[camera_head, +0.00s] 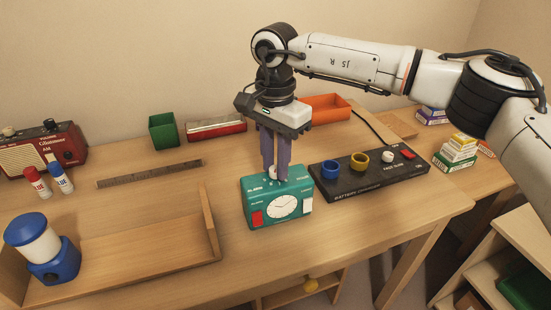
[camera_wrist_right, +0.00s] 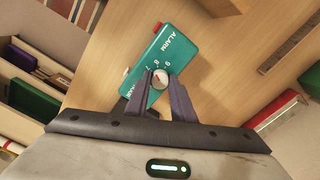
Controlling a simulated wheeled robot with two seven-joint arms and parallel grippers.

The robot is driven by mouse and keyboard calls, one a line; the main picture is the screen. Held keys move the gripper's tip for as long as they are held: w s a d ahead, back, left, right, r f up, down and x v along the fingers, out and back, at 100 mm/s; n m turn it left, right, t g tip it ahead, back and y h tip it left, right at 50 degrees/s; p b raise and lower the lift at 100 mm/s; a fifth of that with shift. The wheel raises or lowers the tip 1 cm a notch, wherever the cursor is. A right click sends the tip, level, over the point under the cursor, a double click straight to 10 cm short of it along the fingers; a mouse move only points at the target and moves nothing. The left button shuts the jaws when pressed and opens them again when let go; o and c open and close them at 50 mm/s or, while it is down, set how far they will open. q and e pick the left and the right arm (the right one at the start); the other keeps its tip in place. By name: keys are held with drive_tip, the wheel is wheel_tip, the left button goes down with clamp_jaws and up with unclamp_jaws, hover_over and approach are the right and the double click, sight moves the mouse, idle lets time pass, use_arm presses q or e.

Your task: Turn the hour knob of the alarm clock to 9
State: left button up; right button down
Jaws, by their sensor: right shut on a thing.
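The teal alarm clock (camera_head: 279,222) stands on the desk, with a white dial and a red patch on its front. Its top also shows in the right wrist view (camera_wrist_right: 165,48), with the lettering ALARM. The white hour knob (camera_wrist_right: 160,80) sits on that top beside small printed numbers, including 8 and 9. A small reddish mark is on the knob; which number it points to is too small to tell. My right gripper (camera_head: 274,178) reaches down from above, its two purple-grey fingers shut on the knob, one on each side. My left gripper is not in view.
A black battery charger (camera_head: 350,187) with blue and yellow rings stands close to the clock's right. A wooden tray (camera_head: 150,245) with an upright end lies to its left. A green cup (camera_head: 163,132), red box (camera_head: 217,128) and orange bin (camera_head: 325,108) stand behind.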

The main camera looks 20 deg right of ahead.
sight(275, 169)
drive_tip(key=m, duration=0.4)
drive_tip(key=shift+m+p, duration=0.3)
drive_tip(key=m, duration=0.5)
drive_tip(key=shift+m, duration=0.7)
drive_tip(key=c, duration=1.5)
unclamp_jaws()
wheel_tip(275, 169, up, 10)
drive_tip(key=shift+r+p, duration=0.15)
drive_tip(key=shift+p, duration=0.2)
